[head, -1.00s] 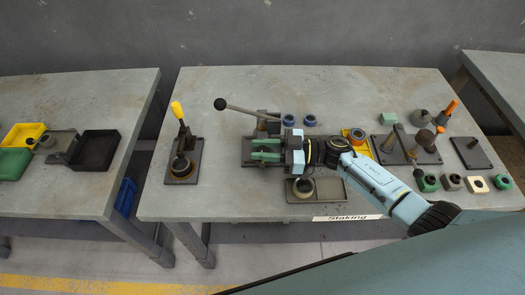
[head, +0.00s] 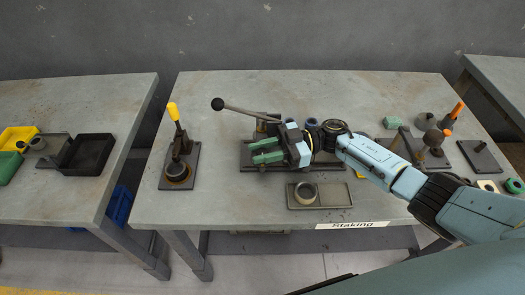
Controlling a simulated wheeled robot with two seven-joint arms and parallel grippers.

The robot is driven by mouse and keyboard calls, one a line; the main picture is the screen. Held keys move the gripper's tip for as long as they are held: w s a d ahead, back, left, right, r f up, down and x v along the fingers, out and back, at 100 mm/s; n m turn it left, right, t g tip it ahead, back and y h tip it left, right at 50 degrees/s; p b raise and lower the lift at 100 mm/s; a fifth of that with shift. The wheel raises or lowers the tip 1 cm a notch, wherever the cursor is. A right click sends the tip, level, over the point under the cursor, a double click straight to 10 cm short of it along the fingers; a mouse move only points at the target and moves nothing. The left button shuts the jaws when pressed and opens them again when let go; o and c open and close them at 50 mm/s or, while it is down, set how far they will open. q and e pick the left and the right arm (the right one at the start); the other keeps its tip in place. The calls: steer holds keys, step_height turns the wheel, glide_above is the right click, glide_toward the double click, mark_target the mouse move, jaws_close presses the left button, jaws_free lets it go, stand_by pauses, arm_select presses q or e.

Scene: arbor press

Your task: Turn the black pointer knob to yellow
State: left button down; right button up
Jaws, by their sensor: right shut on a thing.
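My right gripper (head: 266,152) reaches in from the right over the dark base plate (head: 248,165) of the press in the middle of the table. Its green fingers point left and slightly down, shut on a small dark thing between them, which I take to be the black pointer knob. The fingers and wrist hide most of the knob, so its pointing direction and any yellow mark do not show. The press lever (head: 250,110), with a black ball end, rises just behind the fingers. My left gripper is not in view.
A grey tray with a ring (head: 325,194) lies in front of the gripper. A yellow-handled toggle press (head: 178,160) stands at the left. Blue rings and a pegged fixture (head: 430,150) stand behind and right of my arm. The table's front left is clear.

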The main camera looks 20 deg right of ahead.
steer(key=o, duration=1)
steer(key=shift+c, duration=0.2)
steer(key=shift+d, duration=0.1)
steer(key=d+b, duration=0.2)
steer(key=d, duration=1.1)
steer(key=shift+b, duration=0.4)
steer(key=shift+s+d, duration=0.1)
